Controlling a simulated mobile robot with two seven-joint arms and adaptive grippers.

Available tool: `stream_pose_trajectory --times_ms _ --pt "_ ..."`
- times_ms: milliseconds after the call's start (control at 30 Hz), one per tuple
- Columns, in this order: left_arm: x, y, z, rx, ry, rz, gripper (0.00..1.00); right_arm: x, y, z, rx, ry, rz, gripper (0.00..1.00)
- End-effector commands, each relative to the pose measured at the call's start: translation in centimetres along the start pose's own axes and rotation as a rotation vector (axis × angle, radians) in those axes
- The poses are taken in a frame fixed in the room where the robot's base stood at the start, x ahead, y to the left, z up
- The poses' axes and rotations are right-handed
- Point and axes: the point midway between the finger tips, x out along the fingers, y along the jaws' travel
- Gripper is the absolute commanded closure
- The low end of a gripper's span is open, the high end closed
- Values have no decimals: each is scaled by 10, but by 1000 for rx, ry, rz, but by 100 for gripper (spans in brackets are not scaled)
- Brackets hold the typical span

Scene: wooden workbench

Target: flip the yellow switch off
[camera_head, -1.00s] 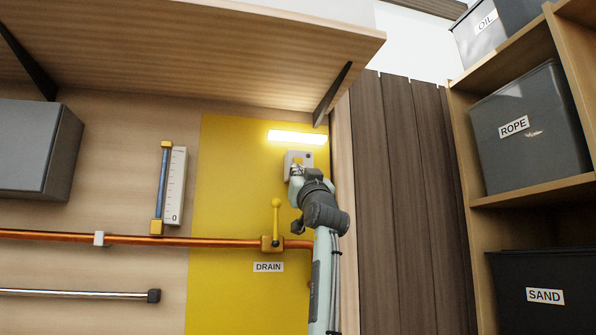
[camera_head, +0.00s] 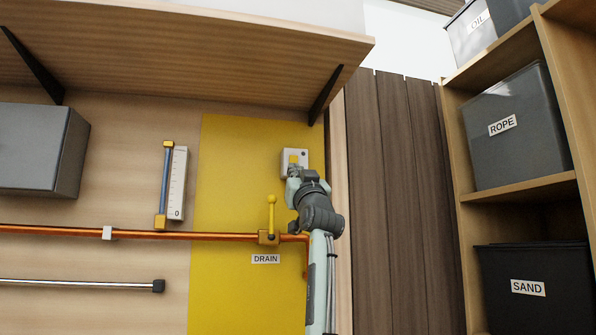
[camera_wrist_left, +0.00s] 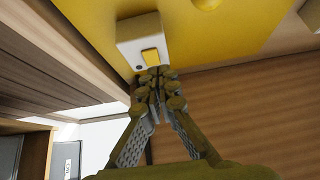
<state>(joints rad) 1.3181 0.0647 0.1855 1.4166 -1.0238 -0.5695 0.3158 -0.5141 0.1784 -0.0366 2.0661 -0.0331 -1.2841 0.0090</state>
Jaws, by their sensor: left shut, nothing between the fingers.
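The yellow switch (camera_head: 293,156) sits on a pale box (camera_head: 304,157) on the yellow wall panel, at the panel's upper right. The wrist view also shows the yellow switch (camera_wrist_left: 150,56) on its box (camera_wrist_left: 138,36). My left gripper (camera_head: 293,171) is just below the switch in the head view, shut and empty. In the wrist view its closed fingertips (camera_wrist_left: 154,74) are at the edge of the switch; I cannot tell whether they touch. My right gripper is not in view.
A wooden shelf (camera_head: 180,55) with black brackets overhangs above. A yellow-handled drain valve (camera_head: 270,215) on a copper pipe (camera_head: 60,232) is left of my left arm. A wooden shelf unit with dark bins (camera_head: 520,130) stands right.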

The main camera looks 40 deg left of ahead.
Motion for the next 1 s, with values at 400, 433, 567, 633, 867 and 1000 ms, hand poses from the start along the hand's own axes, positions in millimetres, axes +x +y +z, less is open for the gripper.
stream_pose_trajectory --times_ms 400,433,567,633,867,1000 --pt "-83 3 31 0 1 4 100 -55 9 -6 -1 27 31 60" --pt "-85 2 31 0 1 4 100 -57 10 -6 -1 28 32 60" --pt "-90 2 32 1 1 3 100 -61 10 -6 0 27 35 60" --pt "-91 2 32 1 1 3 100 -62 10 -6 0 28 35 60" --pt "-91 2 32 1 1 3 100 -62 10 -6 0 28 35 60" --pt "-90 2 32 0 1 3 100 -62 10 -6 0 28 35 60"
